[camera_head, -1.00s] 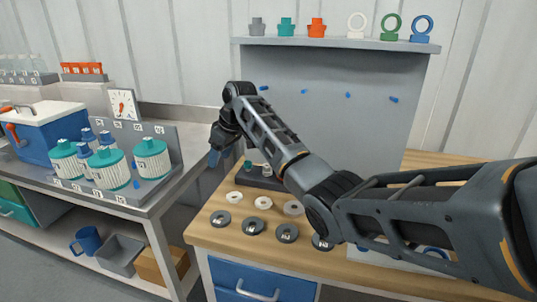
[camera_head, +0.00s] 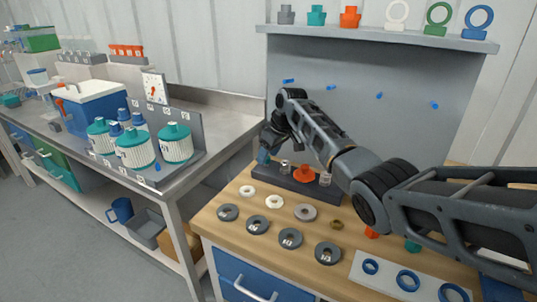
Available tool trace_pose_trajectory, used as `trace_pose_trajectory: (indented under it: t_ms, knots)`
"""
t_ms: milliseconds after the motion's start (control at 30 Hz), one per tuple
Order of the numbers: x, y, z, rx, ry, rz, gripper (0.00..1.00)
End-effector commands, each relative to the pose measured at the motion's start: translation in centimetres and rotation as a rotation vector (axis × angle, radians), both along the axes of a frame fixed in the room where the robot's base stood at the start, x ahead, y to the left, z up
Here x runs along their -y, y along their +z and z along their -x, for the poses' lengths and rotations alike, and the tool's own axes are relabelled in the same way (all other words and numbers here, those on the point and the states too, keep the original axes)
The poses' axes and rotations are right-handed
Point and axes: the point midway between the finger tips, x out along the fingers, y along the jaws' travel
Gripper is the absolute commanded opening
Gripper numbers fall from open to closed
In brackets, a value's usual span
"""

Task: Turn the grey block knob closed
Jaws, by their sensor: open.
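A long dark grey block (camera_head: 265,179) lies at the back of the wooden bench. It carries an orange knob-like fitting (camera_head: 304,173) near its middle, with a small metal post (camera_head: 285,167) to the left and another (camera_head: 325,179) to the right. I cannot tell which part is the knob named in the task, nor how it is turned. My gripper (camera_head: 264,157), with bluish tips, hangs at the block's left end, left of the orange fitting. It is open; I see nothing between the fingers. My gripper and wrist hide part of the block's left end.
Grey rings (camera_head: 258,226) and paler rings lie in front of the block. A white plate (camera_head: 395,283) with blue rings is at front right. A grey back panel (camera_head: 370,120) stands behind. My arm crosses the right side. A metal bench (camera_head: 220,130) with teal-capped vessels (camera_head: 134,150) is at left.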

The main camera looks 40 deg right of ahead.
Motion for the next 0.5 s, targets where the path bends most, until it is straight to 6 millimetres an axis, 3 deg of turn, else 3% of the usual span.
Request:
trace_pose_trajectory:
  t_ms: [400,500]
  knots:
    - [-0.07,-0.83,-0.32,0.000,0.001,0.000,0.57]
    - [-0.07,-0.82,-0.32,0.000,0.001,0.000,0.48]
